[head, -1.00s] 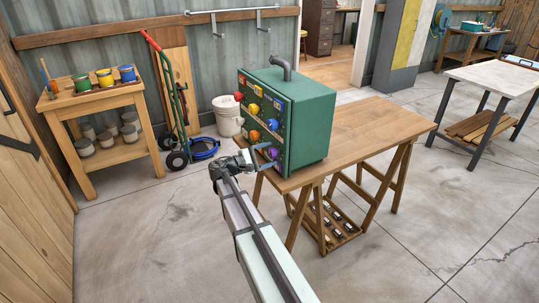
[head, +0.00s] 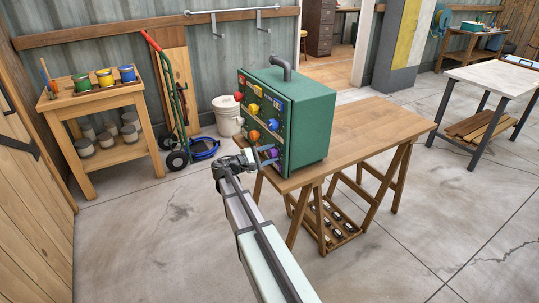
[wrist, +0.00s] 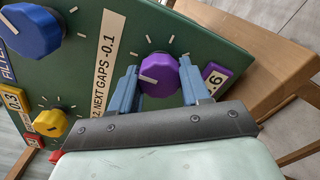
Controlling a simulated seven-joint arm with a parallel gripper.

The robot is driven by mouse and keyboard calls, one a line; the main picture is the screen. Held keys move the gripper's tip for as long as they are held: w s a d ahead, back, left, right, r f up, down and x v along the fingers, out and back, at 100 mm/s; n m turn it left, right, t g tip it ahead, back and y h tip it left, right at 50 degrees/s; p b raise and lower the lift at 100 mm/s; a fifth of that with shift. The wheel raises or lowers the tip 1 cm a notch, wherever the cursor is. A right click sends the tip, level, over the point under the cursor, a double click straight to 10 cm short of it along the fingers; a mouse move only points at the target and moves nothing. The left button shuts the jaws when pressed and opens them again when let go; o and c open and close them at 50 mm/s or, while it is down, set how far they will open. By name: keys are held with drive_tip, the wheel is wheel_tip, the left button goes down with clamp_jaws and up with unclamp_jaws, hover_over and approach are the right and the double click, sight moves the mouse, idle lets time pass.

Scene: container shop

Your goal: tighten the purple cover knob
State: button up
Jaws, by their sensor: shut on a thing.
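The purple cover knob (wrist: 160,74) is on the front panel of a green box, with a white pointer line and dial marks around it. In the wrist view my gripper (wrist: 160,82) has its two blue fingers on either side of the knob, shut on it. In the head view the purple knob (head: 273,153) is low on the panel, and my gripper (head: 268,155) reaches it from the left. The green box (head: 312,122) stands upright on the wooden table.
Other knobs on the panel are close by: a blue knob (wrist: 32,30) and a yellow knob (wrist: 50,122). The wooden trestle table (head: 370,130) has free top to the right of the box.

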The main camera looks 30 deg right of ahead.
drive_tip(key=shift+c, duration=0.5)
drive_tip(key=shift+m, duration=0.4)
drive_tip(key=m, duration=0.3)
drive_tip(key=shift+m, duration=2.4)
drive_tip(key=o, duration=1)
drive_tip(key=shift+o, duration=0.2)
drive_tip(key=shift+a, duration=0.1)
drive_tip(key=a, duration=1.3)
drive_tip(key=shift+a, duration=0.3)
